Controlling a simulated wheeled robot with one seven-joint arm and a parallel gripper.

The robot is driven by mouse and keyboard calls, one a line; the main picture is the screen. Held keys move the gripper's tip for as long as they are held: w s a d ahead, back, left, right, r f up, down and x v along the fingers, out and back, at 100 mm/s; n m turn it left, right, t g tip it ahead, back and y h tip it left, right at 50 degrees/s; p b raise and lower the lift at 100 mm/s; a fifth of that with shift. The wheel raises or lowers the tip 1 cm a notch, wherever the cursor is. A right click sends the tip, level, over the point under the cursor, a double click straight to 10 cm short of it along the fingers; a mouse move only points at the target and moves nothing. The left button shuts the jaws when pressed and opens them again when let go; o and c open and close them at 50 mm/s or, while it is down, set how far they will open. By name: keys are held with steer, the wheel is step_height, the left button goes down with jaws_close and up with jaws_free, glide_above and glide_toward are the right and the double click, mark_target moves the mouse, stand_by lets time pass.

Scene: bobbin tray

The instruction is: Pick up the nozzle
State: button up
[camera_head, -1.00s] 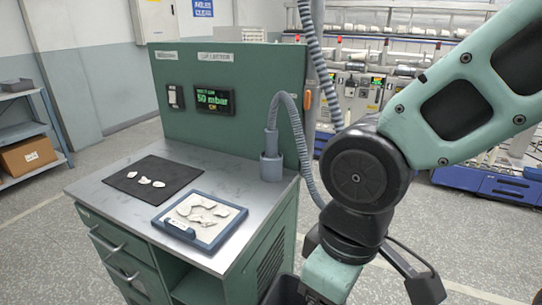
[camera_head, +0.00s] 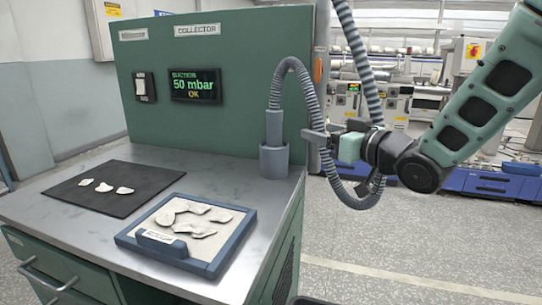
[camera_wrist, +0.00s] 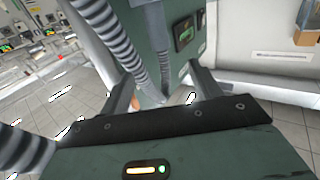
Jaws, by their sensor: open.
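The nozzle (camera_head: 274,127) is a blue-grey cylinder standing upright in a round holder (camera_head: 274,160) at the right back of the workbench. A ribbed grey hose leaves its top, arches over and hangs down to the right. My gripper (camera_head: 313,143) is open and empty, to the right of the nozzle and at about its height, apart from it in the picture. It overlaps the hanging hose in the head view. In the wrist view, both fingers of my gripper (camera_wrist: 160,90) are spread, with ribbed hose (camera_wrist: 95,30) passing near them; I cannot clearly tell the nozzle there.
A blue-framed tray (camera_head: 133,238) with pale scraps lies at the front of the metal bench (camera_head: 60,225). A dark mat (camera_head: 130,203) with pale pieces lies left of it. A green panel (camera_head: 225,110) with a display rises behind. Another ribbed hose (camera_head: 357,50) hangs at the right.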

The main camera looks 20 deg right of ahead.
mark_target(280, 119)
steer(key=w+p, duration=0.1)
steer(key=p, duration=0.3)
steer(key=w+r+p, duration=0.1)
steer(key=p, duration=0.4)
steer(key=shift+a, duration=0.4)
steer(key=shift+w+f+p, duration=0.1)
steer(key=shift+w+p, duration=0.05)
steer(key=shift+p, duration=0.95)
steer(key=p+x, duration=0.1)
steer(key=x, duration=0.8)
steer(key=shift+a+f, duration=0.15)
steer(key=shift+f, duration=0.05)
steer(key=shift+f+p+x, duration=0.15)
steer(key=shift+p+x, duration=0.25)
steer(key=shift+x, duration=1.05)
steer(key=shift+f+p+x, duration=0.1)
steer(key=shift+p+x, duration=0.3)
steer(key=shift+x, duration=1.05)
jaws_close()
steer(key=shift+r, duration=0.1)
